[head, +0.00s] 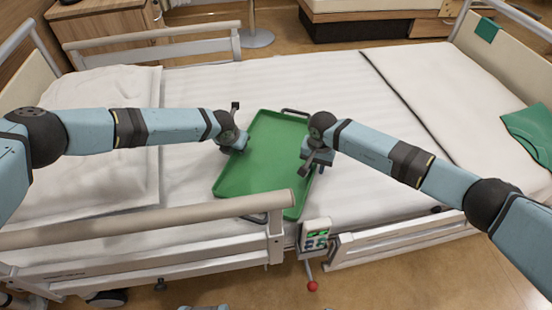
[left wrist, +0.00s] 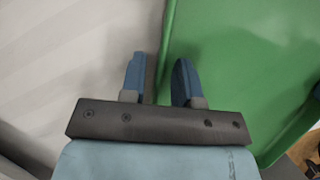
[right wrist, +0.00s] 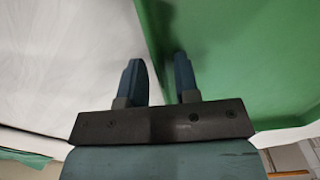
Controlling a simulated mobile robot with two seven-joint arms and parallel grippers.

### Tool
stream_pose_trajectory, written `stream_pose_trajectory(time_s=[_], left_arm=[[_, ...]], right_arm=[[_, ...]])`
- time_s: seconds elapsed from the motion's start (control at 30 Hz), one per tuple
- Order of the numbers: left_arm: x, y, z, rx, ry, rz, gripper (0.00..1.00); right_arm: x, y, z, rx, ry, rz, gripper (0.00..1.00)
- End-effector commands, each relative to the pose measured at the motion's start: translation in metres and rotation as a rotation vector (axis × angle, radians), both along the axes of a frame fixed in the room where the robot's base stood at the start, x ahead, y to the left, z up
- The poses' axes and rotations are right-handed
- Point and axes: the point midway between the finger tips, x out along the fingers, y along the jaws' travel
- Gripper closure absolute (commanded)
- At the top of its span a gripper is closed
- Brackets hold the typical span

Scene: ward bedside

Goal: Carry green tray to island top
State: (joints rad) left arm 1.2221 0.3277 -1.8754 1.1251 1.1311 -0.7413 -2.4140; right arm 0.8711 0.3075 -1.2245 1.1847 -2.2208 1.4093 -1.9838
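The green tray (head: 258,165) lies on the white bed, its near end beside the raised side rail, with a dark handle at its far end. My left gripper (head: 238,141) is at the tray's left long edge. In the left wrist view its fingers (left wrist: 160,82) stand apart, one on each side of the tray's rim (left wrist: 230,70). My right gripper (head: 314,158) is at the right long edge. In the right wrist view its fingers (right wrist: 158,80) are also apart, with the rim of the tray (right wrist: 235,60) between them. I cannot identify an island top.
A raised bed rail (head: 150,218) and a control panel (head: 315,234) with a red knob below stand at the bed's near side. A pillow (head: 90,110) lies left and green cloth (head: 530,130) right. A wooden cabinet (head: 105,22) stands at the far left. Floor is free at front right.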

Motion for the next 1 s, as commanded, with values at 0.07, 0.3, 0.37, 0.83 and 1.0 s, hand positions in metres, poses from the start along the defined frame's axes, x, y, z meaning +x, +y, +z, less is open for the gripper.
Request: stream_pose_trajectory(time_s=[0.07,0.3,0.37,0.83,1.0], left_arm=[[0.0,0.0,0.0,0.0,0.0,0.0,0.9],[0.0,0.0,0.0,0.0,0.0,0.0,1.0],[0.0,0.0,0.0,0.0,0.0,0.0,1.0],[0.001,0.0,0.021,0.0,-0.001,0.0,1.0],[0.001,0.0,0.039,0.0,-0.001,0.0,1.0]], right_arm=[[0.0,0.0,0.0,0.0,0.0,0.0,0.9],[0.0,0.0,0.0,0.0,0.0,0.0,1.0],[0.0,0.0,0.0,0.0,0.0,0.0,1.0],[0.001,0.0,0.021,0.001,-0.001,-0.001,1.0],[0.0,0.0,0.039,0.0,-0.001,-0.001,1.0]])
